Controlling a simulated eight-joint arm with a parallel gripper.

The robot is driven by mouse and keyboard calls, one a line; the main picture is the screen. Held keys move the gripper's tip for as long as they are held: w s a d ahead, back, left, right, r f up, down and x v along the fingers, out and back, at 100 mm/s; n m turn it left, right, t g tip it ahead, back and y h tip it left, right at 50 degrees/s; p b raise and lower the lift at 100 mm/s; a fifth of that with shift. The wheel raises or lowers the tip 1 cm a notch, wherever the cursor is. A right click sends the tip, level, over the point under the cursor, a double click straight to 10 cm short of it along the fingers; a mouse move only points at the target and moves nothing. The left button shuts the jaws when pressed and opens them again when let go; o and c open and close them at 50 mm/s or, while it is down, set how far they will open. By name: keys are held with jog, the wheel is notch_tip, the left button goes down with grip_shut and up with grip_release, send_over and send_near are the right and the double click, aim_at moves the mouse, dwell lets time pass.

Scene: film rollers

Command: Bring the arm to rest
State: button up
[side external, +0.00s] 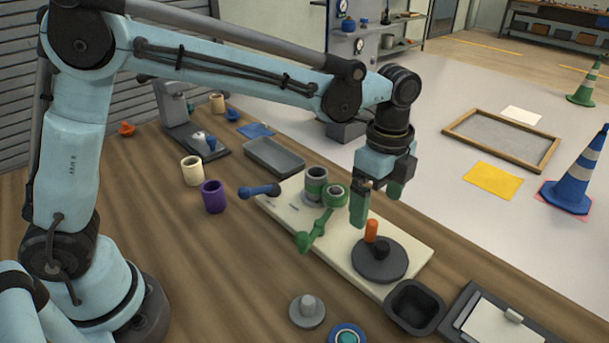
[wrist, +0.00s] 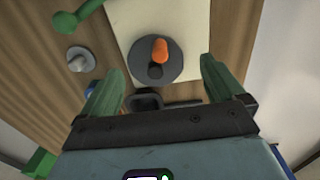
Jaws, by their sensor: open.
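My gripper (side external: 378,200) is open, its green fingers pointing down above the cream board (side external: 413,238). In the wrist view my gripper (wrist: 162,85) shows its two fingers wide apart with nothing between them. A dark round disc (side external: 378,268) with an orange peg (side external: 371,231) and a small black knob stands on the board, below the fingers and apart from them. The disc (wrist: 175,70) and orange peg (wrist: 160,49) also show in the wrist view. A green-and-grey roller (side external: 316,186) and a green lever (side external: 318,228) are at the board's left part.
A grey tray (side external: 274,156), purple cup (side external: 214,196), cream cup (side external: 192,170) and blue-ended handle (side external: 260,191) lie left of my gripper. A black bin (side external: 414,307), a grey knobbed disc (side external: 307,310) and a clipboard (side external: 497,327) are near the front.

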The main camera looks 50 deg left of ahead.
jog(key=shift+s+a+r+n, duration=0.15)
jog(key=shift+a+r+n, duration=0.1)
jog(key=shift+a+n, duration=0.1)
jog(key=s+a+r+n+t, duration=0.2)
jog(key=s+a+n+t, duration=0.5)
jog(key=s+a+n, duration=0.5)
jog(key=a+n, duration=0.4)
jog(key=n, duration=0.1)
jog(key=shift+s, duration=0.15)
